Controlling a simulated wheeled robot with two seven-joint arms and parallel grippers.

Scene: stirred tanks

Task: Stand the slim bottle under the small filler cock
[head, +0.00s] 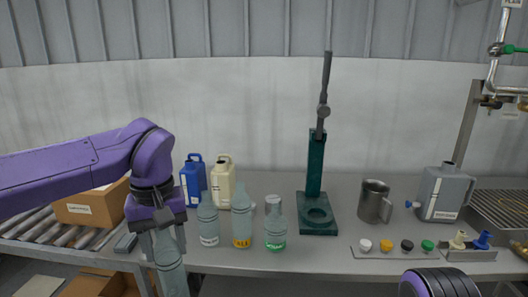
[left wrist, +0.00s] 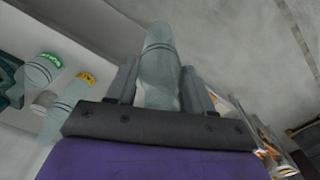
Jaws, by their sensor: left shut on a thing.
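My left gripper (head: 163,232) is shut on a pale green-grey glass bottle (head: 170,268) with dark rings, which hangs nearly upright in front of the bench's left part. In the left wrist view the same bottle (left wrist: 158,62) sits between the two fingers (left wrist: 160,88); no label shows on it. A tap with a green handle (head: 515,49) is on a pipe at the upper right. Below it, brass-coloured fittings (head: 490,101) sit above a drip grating (head: 507,208); I cannot tell which is the small filler cock.
Three bottles, white-labelled (head: 208,222), yellow-labelled (head: 241,218) and green-labelled (head: 276,228), stand on the bench near the held one. A green press (head: 318,222), steel jug (head: 374,203), grey canister (head: 445,194) and cap strip (head: 385,254) stand between them and the grating.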

